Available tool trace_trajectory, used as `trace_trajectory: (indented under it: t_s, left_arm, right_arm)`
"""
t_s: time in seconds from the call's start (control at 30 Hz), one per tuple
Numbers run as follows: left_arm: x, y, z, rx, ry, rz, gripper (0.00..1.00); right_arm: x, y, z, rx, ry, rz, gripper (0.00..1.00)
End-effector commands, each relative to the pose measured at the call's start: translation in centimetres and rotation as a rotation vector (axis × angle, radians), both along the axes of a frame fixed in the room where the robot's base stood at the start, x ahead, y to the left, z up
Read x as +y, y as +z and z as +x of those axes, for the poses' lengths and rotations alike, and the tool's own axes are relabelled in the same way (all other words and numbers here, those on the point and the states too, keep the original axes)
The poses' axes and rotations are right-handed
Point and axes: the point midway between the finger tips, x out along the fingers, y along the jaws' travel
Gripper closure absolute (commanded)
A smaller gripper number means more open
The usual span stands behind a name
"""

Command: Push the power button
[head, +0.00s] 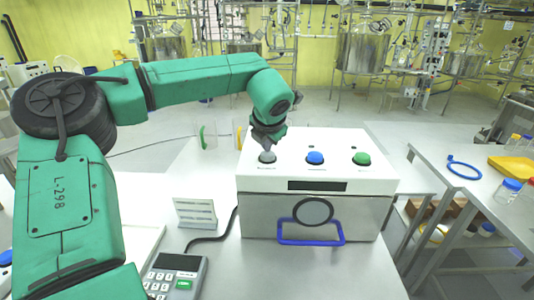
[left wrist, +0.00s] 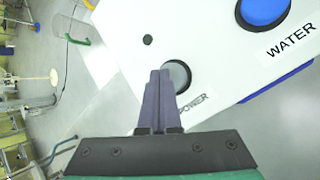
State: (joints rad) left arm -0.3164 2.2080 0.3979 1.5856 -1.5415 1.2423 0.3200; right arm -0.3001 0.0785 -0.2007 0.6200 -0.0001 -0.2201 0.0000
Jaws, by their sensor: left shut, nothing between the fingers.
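The white box-shaped device (head: 290,184) stands on the table in the middle of the head view. On its top are a grey button (head: 267,157), a blue button (head: 315,158) and a green button (head: 361,159). In the left wrist view the grey power button (left wrist: 179,74) sits beside the label POWER, and the blue button (left wrist: 264,10) is labelled WATER. My left gripper (head: 266,143) is shut and empty, pointing down at the grey button. In the left wrist view its fingertips (left wrist: 158,74) overlap the button's left edge; I cannot tell whether they touch. My right gripper is not in view.
A keypad device (head: 176,277) and a small white rack (head: 195,213) are left of the box. A blue handle (head: 311,242) sticks out at its front. A side table at right holds a blue ring (head: 464,168) and a yellow tray (head: 513,167).

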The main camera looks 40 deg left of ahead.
Motion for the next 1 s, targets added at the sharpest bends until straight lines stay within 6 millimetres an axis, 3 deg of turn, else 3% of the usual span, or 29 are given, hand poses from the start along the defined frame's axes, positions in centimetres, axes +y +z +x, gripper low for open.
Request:
trace_trajectory:
  t_s: [0.53,1.0]
  left_arm:
    - [0.0,1.5,0.0,0.0,0.0,0.0,1.0]
    - [0.0,7.1,0.0,0.0,0.0,0.001,1.0]
  right_arm:
    - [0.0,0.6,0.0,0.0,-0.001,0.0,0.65]
    - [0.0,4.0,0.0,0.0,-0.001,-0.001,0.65]
